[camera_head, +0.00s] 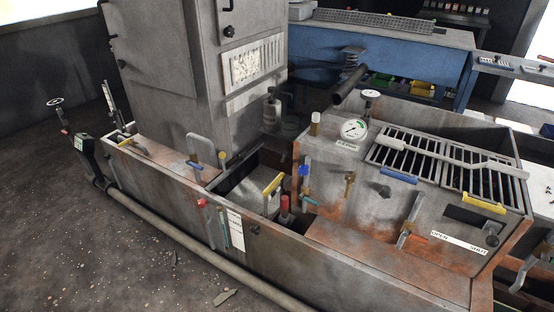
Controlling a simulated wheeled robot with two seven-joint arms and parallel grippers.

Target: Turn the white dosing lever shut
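A pale lever (412,214) stands tilted on the front of the rusty grey hopper box at the right, its upper end leaning right. I cannot tell for certain that it is the white dosing lever. A white label strip (458,243) reading OPEN at its left end and SHUT at its right end lies just right of its lower part. A long pale bar (455,155) lies across the grates on top of the box. Neither of my grippers is in view.
Barred grates with a blue handle (398,175) and a yellow handle (484,203) top the box. A round gauge (354,129) and several small valves stand left of them. A tall grey cabinet (160,60) is behind left. Open floor (60,240) lies at the left.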

